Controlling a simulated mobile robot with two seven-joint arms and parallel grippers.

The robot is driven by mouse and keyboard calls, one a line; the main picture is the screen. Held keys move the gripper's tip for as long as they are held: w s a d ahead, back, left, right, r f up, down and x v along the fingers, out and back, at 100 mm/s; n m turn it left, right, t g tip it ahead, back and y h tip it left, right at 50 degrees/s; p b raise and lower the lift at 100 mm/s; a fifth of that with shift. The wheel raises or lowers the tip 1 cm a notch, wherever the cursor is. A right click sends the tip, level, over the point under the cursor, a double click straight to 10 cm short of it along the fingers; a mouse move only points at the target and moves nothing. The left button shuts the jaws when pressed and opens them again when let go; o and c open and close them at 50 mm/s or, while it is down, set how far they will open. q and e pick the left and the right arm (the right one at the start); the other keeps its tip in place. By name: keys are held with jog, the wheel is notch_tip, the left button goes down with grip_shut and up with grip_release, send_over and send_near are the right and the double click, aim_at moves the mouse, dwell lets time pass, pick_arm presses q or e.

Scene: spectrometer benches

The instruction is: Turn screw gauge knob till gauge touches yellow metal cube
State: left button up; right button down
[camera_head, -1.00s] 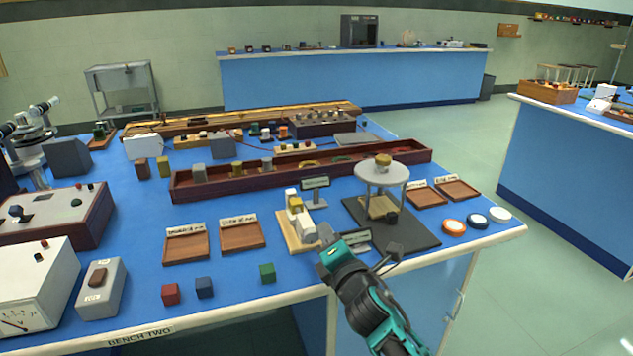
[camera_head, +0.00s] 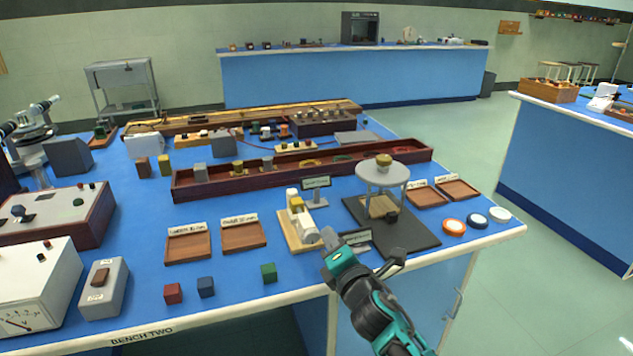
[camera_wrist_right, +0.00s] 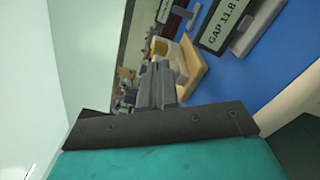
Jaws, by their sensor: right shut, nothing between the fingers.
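The screw gauge (camera_head: 303,232) stands on a wooden base near the bench's front edge, its pale cylindrical knob end toward me. The small yellow cube (camera_head: 296,204) sits at the gauge's far part; it also shows in the wrist view (camera_wrist_right: 160,47). My right gripper (camera_head: 329,237) is shut and empty, just right of the gauge's knob end. In the wrist view its closed fingers (camera_wrist_right: 157,78) overlap the gauge, so contact with the knob cannot be told. A readout sign (camera_wrist_right: 225,28) shows "GAP 11.8", cut off. My left gripper is out of view.
A dark mat (camera_head: 415,238) with a round white-topped stand (camera_head: 382,177) lies right of the gauge. Wooden trays (camera_head: 188,244) are to the left. Red, blue and green cubes (camera_head: 269,272) line the front. A long dark-red trough (camera_head: 220,187) runs behind.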

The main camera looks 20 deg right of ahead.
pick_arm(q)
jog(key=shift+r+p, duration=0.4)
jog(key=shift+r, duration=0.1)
pick_arm(e)
jog(key=s, duration=0.5)
jog(key=shift+s+d+r, duration=0.2)
jog(key=shift+s, duration=0.05)
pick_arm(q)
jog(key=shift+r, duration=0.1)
pick_arm(e)
jog(key=w, duration=0.4)
jog(key=shift+w+a+r+p, duration=0.25)
jog(key=shift+a+p, duration=0.1)
jog(key=shift+a, duration=0.05)
jog(key=shift+w, duration=0.6)
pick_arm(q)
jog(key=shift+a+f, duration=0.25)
pick_arm(e)
jog(key=shift+w, duration=0.2)
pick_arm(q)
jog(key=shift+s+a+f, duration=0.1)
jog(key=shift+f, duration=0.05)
pick_arm(e)
jog(key=shift+a, duration=0.1)
